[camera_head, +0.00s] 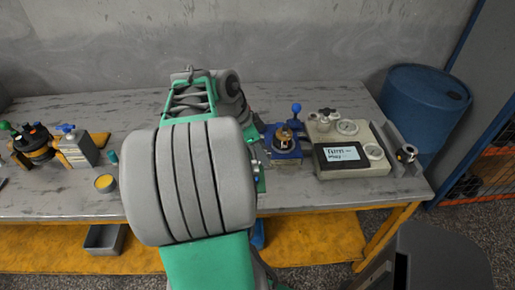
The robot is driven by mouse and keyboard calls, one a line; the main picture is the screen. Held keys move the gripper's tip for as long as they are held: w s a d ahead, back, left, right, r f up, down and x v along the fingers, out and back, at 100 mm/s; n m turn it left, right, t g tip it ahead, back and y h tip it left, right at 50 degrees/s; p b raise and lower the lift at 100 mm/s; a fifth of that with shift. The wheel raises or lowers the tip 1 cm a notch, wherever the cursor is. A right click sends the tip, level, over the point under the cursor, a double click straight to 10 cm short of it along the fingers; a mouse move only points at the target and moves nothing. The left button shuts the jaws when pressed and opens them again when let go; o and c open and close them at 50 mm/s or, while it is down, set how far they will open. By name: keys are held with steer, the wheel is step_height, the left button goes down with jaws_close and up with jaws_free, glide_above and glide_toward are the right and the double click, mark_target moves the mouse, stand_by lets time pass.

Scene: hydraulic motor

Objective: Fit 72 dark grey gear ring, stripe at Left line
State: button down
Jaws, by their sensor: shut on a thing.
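My own arm, in green and grey, fills the centre of the head view, and its large grey cover hides what lies behind it. My gripper's fingers are not visible; only some green and grey wrist parts show at the right edge of the cover. I cannot make out a dark grey gear ring or its stripe. A blue fixture (284,153) stands on the bench just right of my arm. It carries a brown and gold part (284,137). A blue ball knob (296,108) rises behind it. I cannot see a Left line at this size.
The bench (330,192) also bears a beige unit (348,172) with a dial and a sign starting "Turn". A yellow-topped pot (105,184) and a dark assembly with coloured knobs (35,146) stand left. A blue barrel (424,105) stands beyond the right end.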

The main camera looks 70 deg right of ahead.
steer(key=shift+r, duration=0.1)
steer(key=shift+r+p, duration=0.65)
steer(key=shift+r, duration=0.1)
